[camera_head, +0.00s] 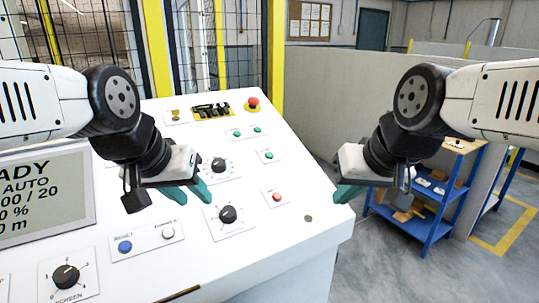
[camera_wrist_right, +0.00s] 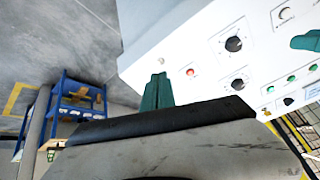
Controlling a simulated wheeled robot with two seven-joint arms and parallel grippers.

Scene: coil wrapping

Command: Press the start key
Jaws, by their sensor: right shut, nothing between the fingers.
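The white sloped control panel (camera_head: 290,228) carries several small green buttons (camera_head: 266,155), a red button (camera_head: 277,197), a blue button (camera_head: 125,246) and a white button (camera_head: 168,232). Most labels are too small to read, so I cannot tell which one is the start key. My left gripper (camera_head: 199,203) hangs over the panel's middle, its teal fingers slightly apart and empty, left of the lower black knob. My right gripper (camera_head: 346,193) is shut and empty near the panel's right edge, right of the red button. Its closed fingers also show in the right wrist view (camera_wrist_right: 157,92).
A red emergency stop (camera_head: 253,103) stands up at the panel's top. Black rotary knobs (camera_head: 228,214) stick out of the panel. A display (camera_head: 45,200) is at the left. A blue shelf cart (camera_head: 430,227) stands on the floor to the right, with free floor between.

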